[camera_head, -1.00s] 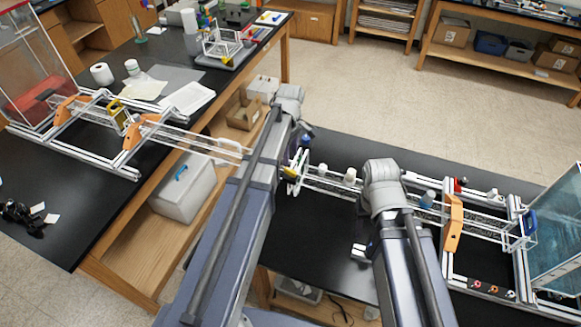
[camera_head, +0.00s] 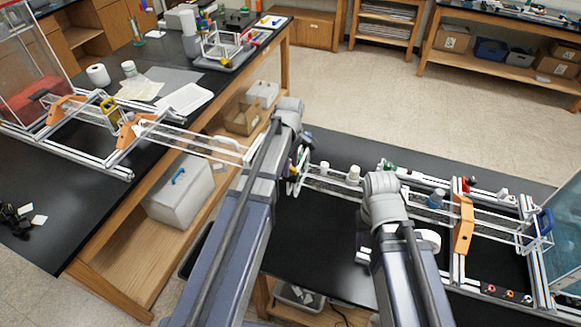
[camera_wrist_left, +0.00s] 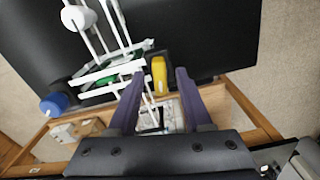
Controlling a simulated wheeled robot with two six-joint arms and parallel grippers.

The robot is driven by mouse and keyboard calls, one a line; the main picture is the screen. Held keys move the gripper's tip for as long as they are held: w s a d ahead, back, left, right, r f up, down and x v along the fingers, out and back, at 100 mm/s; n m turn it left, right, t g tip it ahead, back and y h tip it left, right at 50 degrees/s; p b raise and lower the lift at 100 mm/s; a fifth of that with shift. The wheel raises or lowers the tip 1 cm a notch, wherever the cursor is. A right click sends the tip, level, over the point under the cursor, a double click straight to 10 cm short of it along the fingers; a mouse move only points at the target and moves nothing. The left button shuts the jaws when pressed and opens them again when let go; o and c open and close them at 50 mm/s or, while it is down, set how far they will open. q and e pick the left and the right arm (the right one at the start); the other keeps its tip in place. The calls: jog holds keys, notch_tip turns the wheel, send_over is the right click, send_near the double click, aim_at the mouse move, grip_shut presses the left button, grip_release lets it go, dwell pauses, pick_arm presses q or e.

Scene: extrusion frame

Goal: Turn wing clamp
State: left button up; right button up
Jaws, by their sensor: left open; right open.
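A yellow wing-shaped piece (camera_wrist_left: 159,75), which looks like the wing clamp, stands at the end of the white rail assembly in the left wrist view. My left gripper (camera_wrist_left: 158,90) is open, with one dark purple finger on each side of the yellow piece. I cannot tell whether either finger touches it. In the head view my left arm's wrist covers most of that spot, beside a white ring (camera_head: 302,172) at the rail end. My right gripper is hidden behind its own arm.
The extrusion frame with an orange bracket (camera_head: 463,224) lies on the right black bench. A second frame (camera_head: 75,147) sits on the left bench. Floor shows between the benches.

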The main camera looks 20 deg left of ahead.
pick_arm(q)
jog(key=shift+c, duration=0.3)
grip_shut()
dwell(0.4)
jog(key=m, duration=0.4)
jog(key=shift+m, duration=0.4)
jog(key=m, duration=0.4)
jog(key=shift+m, duration=0.7)
